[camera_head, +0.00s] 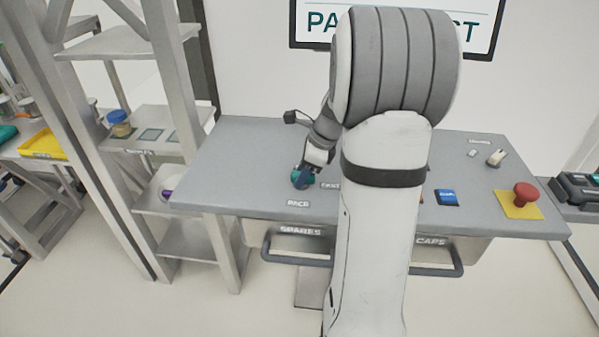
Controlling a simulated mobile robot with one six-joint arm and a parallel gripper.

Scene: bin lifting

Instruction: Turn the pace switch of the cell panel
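The cell panel (250,150) is a grey slanted desk in the middle of the view. The pace switch (301,179) is a small dark blue and teal knob at its left part, just above the "PACE" label (298,204). My gripper (307,172) points down at the knob, with its fingertips at or around it. The fingers are small and partly merged with the dark knob, so I cannot tell whether they grip it. My arm hides the middle of the panel and part of the "FAST" label (330,186).
A red mushroom button (526,193) on a yellow plate, a blue button (447,197) and a toggle (496,157) sit on the panel's right. Drawers labelled "SPARES" (300,231) and "CAPS" (431,241) are below. A metal shelf (150,118) stands close at left.

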